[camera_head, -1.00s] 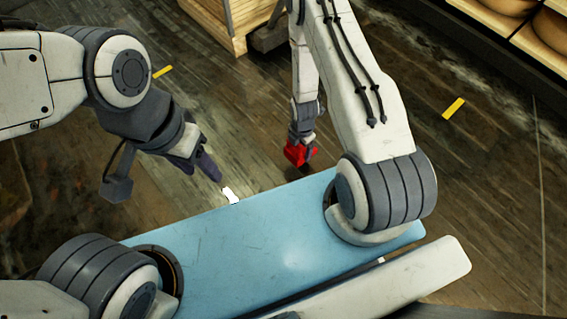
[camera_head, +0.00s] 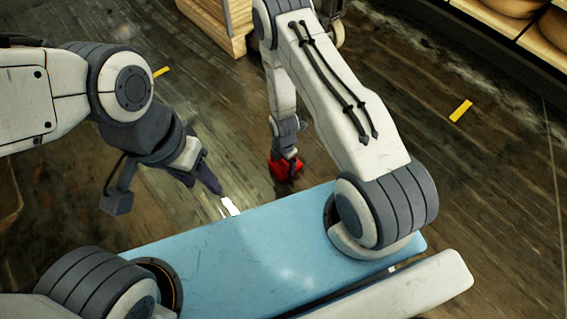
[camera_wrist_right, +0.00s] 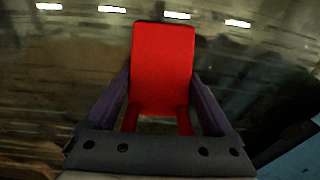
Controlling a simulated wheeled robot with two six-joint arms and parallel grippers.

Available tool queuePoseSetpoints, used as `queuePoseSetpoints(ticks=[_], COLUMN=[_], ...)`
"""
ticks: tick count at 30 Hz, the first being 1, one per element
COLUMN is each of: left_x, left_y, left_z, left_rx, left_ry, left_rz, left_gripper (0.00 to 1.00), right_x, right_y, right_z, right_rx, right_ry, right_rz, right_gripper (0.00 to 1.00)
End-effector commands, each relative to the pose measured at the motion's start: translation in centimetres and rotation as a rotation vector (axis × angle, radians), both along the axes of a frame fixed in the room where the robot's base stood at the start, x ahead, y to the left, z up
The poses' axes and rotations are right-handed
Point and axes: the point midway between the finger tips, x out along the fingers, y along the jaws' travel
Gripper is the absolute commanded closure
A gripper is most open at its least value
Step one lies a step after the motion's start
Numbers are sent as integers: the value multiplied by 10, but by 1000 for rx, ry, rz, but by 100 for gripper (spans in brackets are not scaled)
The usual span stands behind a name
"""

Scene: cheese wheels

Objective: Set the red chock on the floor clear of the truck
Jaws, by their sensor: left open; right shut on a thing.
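The red chock (camera_head: 285,169) hangs at the end of my right arm, just beyond the edge of my blue base. My right gripper (camera_head: 286,155) is shut on it. In the right wrist view the chock (camera_wrist_right: 162,68) is a red block between two purple fingers, with floor beyond it. Whether it touches the floor I cannot tell. My left gripper (camera_head: 212,184) is open and empty, left of the chock. A dark part with a pale wheel (camera_head: 337,36) shows at the top, partly behind my right arm; it may belong to the truck.
A wooden slatted crate (camera_head: 219,25) stands at the top. Shelves with round cheese wheels (camera_head: 546,28) are at the upper right. Yellow floor marks (camera_head: 460,110) lie on dark planks. Open floor lies left of the chock and right of my right arm.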

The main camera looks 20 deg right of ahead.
Motion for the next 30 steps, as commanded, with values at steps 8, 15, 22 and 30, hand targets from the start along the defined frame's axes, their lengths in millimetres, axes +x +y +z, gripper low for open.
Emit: queuePoseSetpoints(ticks=[8,15,22,30], left_x=[0,0,0,0], left_y=[0,0,0,0], left_z=[-1,2,33,69], left_rx=[0,0,0,0], left_ry=[0,0,0,0], left_rz=[0,0,0,0], left_gripper=[50,50,50,50], right_x=[0,0,0,0], right_y=[0,0,0,0], right_z=[-3,3,43,97], right_rx=[0,0,0,0], right_ry=[1,0,-1,-1], right_rz=[0,0,0,0], right_gripper=[0,0,0,0])
